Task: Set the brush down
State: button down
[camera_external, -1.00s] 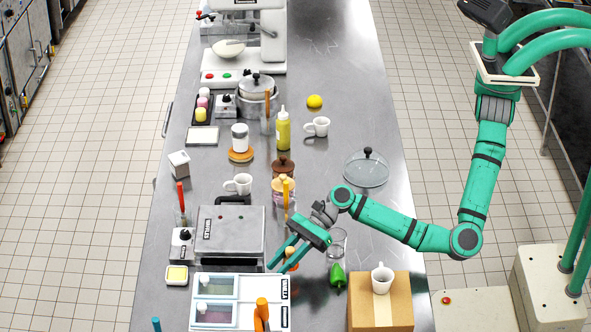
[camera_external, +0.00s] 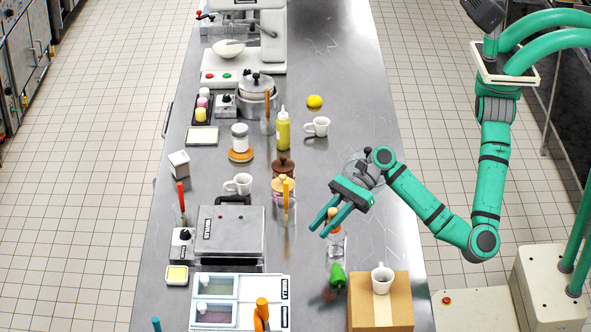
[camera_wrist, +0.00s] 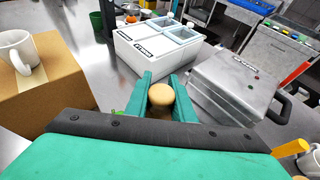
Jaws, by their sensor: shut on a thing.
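The brush (camera_external: 332,213) is held upright or nearly so between my fingers, with a pale wooden end at the top and an orange part below. In the wrist view its round wooden end (camera_wrist: 160,95) shows between the two green fingers. My gripper (camera_external: 318,232) is shut on it, and the gripper also shows in the wrist view (camera_wrist: 161,79). A clear glass (camera_external: 337,246) stands on the steel counter just below the brush in the outside view. I cannot tell whether the brush's lower end is inside the glass or above it; its bristles are not clearly visible.
A green pepper (camera_external: 338,275) lies just in front of the glass. A cardboard box (camera_external: 362,311) with a white mug (camera_external: 382,279) stands at the right. A grill press (camera_external: 230,232) and a white two-bin unit (camera_external: 265,290) are to the left. Steel counter (camera_external: 372,120) is bare farther back.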

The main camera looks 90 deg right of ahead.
jog(key=w+d+r+m+t+h, duration=0.3)
jog(key=w+d+r+m+h, duration=0.3)
jog(key=d, duration=0.4)
jog(key=w+d+r+m+h, duration=0.15)
jog(key=d+m+h, duration=0.3)
jog(key=d, duration=0.85)
jog(key=s+d+f+m+g+h, duration=0.25)
jog(key=s+d+m+h, duration=0.45)
jog(key=d, duration=0.5)
jog(key=s+d+f+m+g+h, duration=0.2)
jog(key=s+d, duration=0.1)
jog(key=s, duration=0.3)
jog(key=s+d+f+m+g+h, duration=0.3)
jog(key=s, duration=0.4)
jog(key=shift+y, duration=0.25)
jog(key=w+f, duration=0.3)
jog(key=w, duration=0.1)
jog(key=w+d+f, duration=0.1)
jog(key=w+f, duration=0.1)
jog(key=w, duration=0.2)
jog(key=w+d+f, duration=0.1)
jog(key=w+f, duration=0.2)
jog(key=w, duration=0.1)
jog(key=shift+w+f, duration=0.3)
jog(key=shift+w, duration=0.05)
jog(key=shift+w+f, duration=0.35)
jog(key=shift+f, duration=0.05)
jog(key=shift+w+f, duration=0.15)
jog(key=shift+f, duration=1.55)
